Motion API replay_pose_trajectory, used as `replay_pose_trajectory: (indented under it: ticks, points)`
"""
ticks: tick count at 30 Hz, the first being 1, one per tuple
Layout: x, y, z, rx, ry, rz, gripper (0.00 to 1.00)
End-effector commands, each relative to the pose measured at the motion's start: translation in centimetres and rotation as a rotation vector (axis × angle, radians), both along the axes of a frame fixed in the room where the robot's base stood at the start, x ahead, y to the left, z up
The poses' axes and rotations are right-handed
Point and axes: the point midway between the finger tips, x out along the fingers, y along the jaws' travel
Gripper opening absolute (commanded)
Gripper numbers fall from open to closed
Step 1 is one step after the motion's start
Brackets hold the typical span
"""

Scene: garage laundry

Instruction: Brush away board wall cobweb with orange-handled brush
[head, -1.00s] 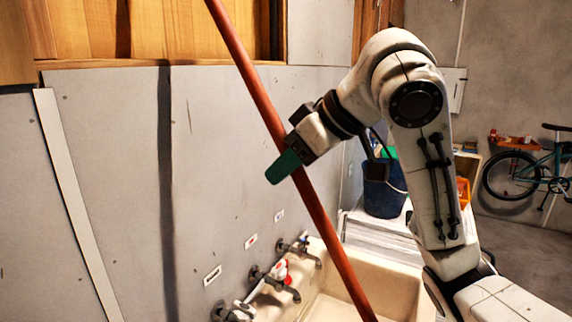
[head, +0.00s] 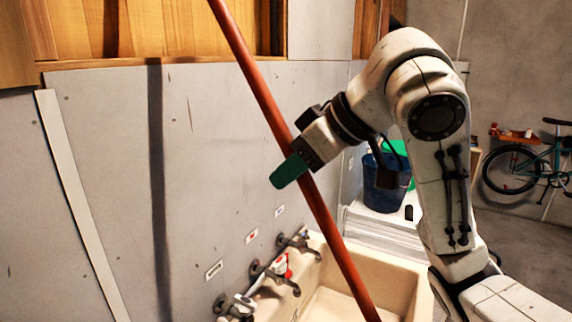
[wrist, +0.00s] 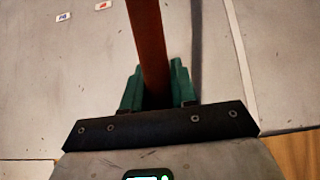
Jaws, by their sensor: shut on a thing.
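A long orange-brown handle (head: 257,84) runs slantwise from the top edge of the head view down to the bottom edge, over the sink. Both of its ends are out of view, so I see no bristles. My gripper (head: 290,171), with green fingers, is shut on the handle about midway along its visible length. In the wrist view my gripper (wrist: 158,92) has the handle (wrist: 148,45) between its fingers. The grey board wall (head: 215,130) stands behind the handle. I cannot make out a cobweb on the part of the wall in view.
A cream sink (head: 400,290) with several taps (head: 275,275) stands below, against the wall. A blue bucket (head: 383,190) with something green sits on a white surface behind it. A bicycle (head: 525,170) is at the far right. Open floor shows at the right.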

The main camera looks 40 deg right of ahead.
Motion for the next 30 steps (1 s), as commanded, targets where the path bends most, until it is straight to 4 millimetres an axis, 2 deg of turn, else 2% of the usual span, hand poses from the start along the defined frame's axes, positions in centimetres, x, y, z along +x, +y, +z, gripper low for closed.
replay_pose_trajectory:
  ticks: [8, 30]
  points:
    - [-0.5, -0.2, 0.1, 0.000, -0.003, 0.000, 0.00]
    - [-7.7, -2.9, -0.3, -0.001, -0.005, -0.004, 0.00]
